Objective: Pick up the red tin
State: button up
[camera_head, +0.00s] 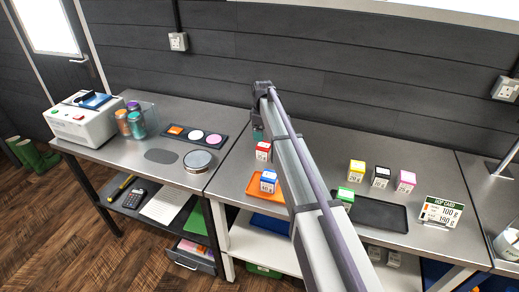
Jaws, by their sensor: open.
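The red tin (263,151) is a small white block-shaped tin with a red top. It stands upright on the steel bench, just left of my arm and behind the orange tray. A dark teal item (257,134) shows just behind it, partly covered by my arm. My arm reaches from the lower right up towards the back wall, and its far end is above and behind the red tin. The jaws of my gripper cannot be made out; the arm hides that area. Nothing is seen touching the red tin.
A blue-topped tin (268,182) stands on the orange tray (254,191), in front of the red tin. Right of my arm are green (345,195), yellow (356,171), black (380,177) and pink (405,181) tins, a dark tray (385,215) and a hop card (440,212).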

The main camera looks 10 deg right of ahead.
aim_at(264, 145)
jog(key=f+b, duration=0.5)
jog(key=b, duration=0.1)
jog(key=shift+s+d+f, duration=0.25)
jog(key=shift+f, duration=0.15)
notch_tip(264, 145, down, 5)
jog(key=b, duration=0.5)
jog(key=shift+w+f, duration=0.15)
jog(key=shift+f, duration=0.05)
jog(key=shift+r, duration=0.25)
jog(key=c, duration=1.1)
jog(key=shift+o, duration=0.2)
notch_tip(264, 145, up, 10)
jog(key=p, duration=1)
jog(key=shift+r, duration=0.1)
